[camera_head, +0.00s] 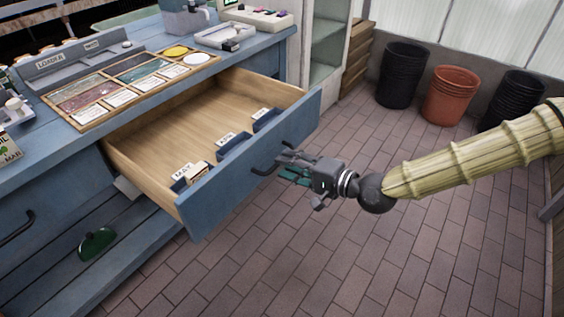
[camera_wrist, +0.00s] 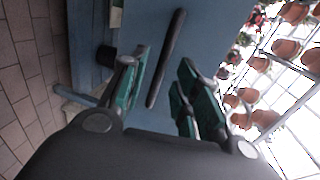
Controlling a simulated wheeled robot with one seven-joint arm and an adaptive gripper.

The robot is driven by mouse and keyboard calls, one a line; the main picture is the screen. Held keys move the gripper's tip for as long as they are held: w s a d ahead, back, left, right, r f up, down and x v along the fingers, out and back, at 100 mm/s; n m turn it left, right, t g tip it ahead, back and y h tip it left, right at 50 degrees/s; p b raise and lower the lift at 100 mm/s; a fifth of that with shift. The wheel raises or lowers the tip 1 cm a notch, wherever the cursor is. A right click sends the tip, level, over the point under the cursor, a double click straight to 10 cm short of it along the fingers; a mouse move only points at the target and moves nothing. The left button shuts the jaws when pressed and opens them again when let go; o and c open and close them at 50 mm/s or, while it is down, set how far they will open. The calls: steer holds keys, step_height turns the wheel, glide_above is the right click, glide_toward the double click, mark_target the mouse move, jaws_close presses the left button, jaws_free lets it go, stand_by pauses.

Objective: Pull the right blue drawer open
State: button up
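The right blue drawer (camera_head: 250,165) stands pulled well out of the blue counter, with its bare wooden inside (camera_head: 200,125) showing. Its dark bar handle (camera_head: 265,165) is on the front panel, and it also shows in the wrist view (camera_wrist: 166,60). My gripper (camera_head: 282,168) is at the handle, on the outer side of the drawer front. In the wrist view its fingers (camera_wrist: 162,72) are apart, one on each side of the handle, with gaps visible. Whether a finger touches the handle cannot be told.
Small labelled blue holders (camera_head: 233,146) sit inside the drawer along its front. Another dark handle (camera_head: 16,228) is on the counter's left part. A green object (camera_head: 96,243) lies on the low shelf. Pots (camera_head: 451,95) stand by the far wall. The brick floor (camera_head: 430,230) is clear.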

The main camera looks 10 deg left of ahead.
steer(key=v, duration=0.8)
steer(key=shift+d, duration=0.3)
steer(key=shift+s, duration=0.15)
steer(key=s+d+f+g+h, duration=0.15)
steer(key=s+f, duration=0.25)
steer(key=f, duration=0.4)
steer(key=s+d+f+g+h, duration=0.15)
steer(key=s+f, duration=0.25)
steer(key=f, duration=0.4)
steer(key=s+d+f+g+h, duration=0.1)
steer(key=s+f+h, duration=0.25)
steer(key=f, duration=0.55)
steer(key=s+d+f+n+g+h, duration=0.3)
steer(key=s+d+f+n+h, duration=0.3)
steer(key=s+d+f, duration=0.95)
step_height(320, 180, up, 26)
steer(key=d+m+h+p, duration=0.1)
steer(key=d+p, duration=0.1)
steer(key=p, duration=2.2)
steer(key=shift+s+d, duration=0.2)
steer(key=shift+d, duration=0.1)
